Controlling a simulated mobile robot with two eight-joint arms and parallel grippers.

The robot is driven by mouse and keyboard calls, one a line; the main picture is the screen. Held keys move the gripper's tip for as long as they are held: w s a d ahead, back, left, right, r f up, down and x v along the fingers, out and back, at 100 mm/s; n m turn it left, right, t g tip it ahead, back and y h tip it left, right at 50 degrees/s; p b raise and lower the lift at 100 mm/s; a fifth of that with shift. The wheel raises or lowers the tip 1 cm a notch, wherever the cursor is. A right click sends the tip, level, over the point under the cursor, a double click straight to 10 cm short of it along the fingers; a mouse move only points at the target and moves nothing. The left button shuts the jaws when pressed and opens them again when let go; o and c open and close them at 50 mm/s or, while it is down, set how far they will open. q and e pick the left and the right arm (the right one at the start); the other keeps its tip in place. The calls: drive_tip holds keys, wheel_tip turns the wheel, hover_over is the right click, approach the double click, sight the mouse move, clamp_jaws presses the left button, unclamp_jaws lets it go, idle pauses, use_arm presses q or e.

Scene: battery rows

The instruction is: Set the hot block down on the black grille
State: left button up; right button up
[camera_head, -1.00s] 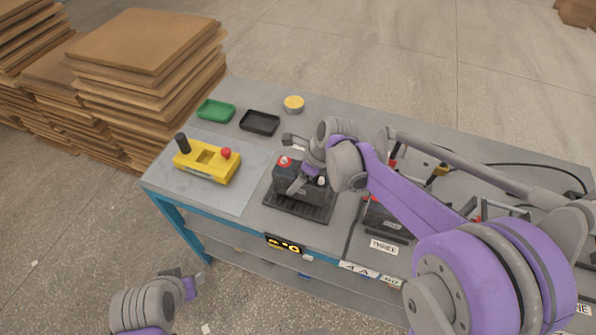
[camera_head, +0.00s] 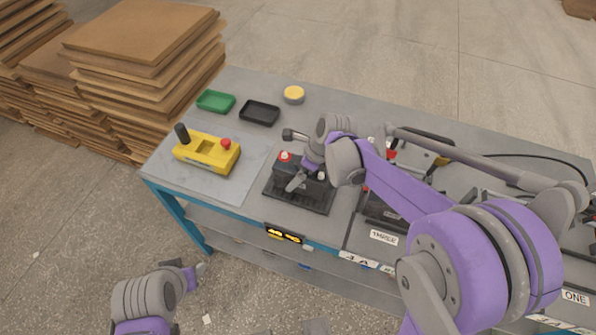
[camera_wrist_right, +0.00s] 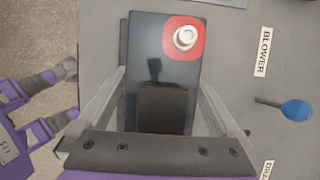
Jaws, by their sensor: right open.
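The hot block (camera_head: 312,190) is a dark block with a red terminal patch on top. It sits on the black grille (camera_head: 285,200) near the table's front edge, partly hidden by my right gripper (camera_head: 305,180). In the right wrist view the block (camera_wrist_right: 155,65) lies between the two fingers of my right gripper (camera_wrist_right: 165,105), which is open with its fingers along both sides. I cannot tell whether either finger touches it. My left gripper (camera_head: 197,270) is empty and off the table's front; in the right wrist view its two fingers (camera_wrist_right: 55,100) stand apart.
A yellow box with a red button (camera_head: 207,155), a green tray (camera_head: 215,101), a black tray (camera_head: 260,113) and a yellow round tin (camera_head: 293,95) stand on the table's left half. My right arm covers dark batteries at right. Board stacks (camera_head: 145,75) stand beyond the left edge.

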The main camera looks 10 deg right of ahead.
drive_tip(key=v, duration=1.2)
drive_tip(key=shift+s+p, duration=0.1)
drive_tip(key=shift+p, duration=0.2)
drive_tip(key=shift+s+n, duration=0.35)
drive_tip(key=shift+n, duration=0.05)
drive_tip(key=s+d+f+n+t+h, duration=0.1)
drive_tip(key=s+f+n, duration=0.2)
drive_tip(key=s+n, duration=0.6)
drive_tip(key=s+d+f+n+t+h, duration=0.1)
drive_tip(key=s+f+n, duration=0.3)
drive_tip(key=s+n, duration=0.5)
drive_tip(key=n+t+h, duration=0.1)
drive_tip(key=n, duration=0.5)
drive_tip(key=shift+h, duration=0.3)
drive_tip(key=shift+d, duration=0.1)
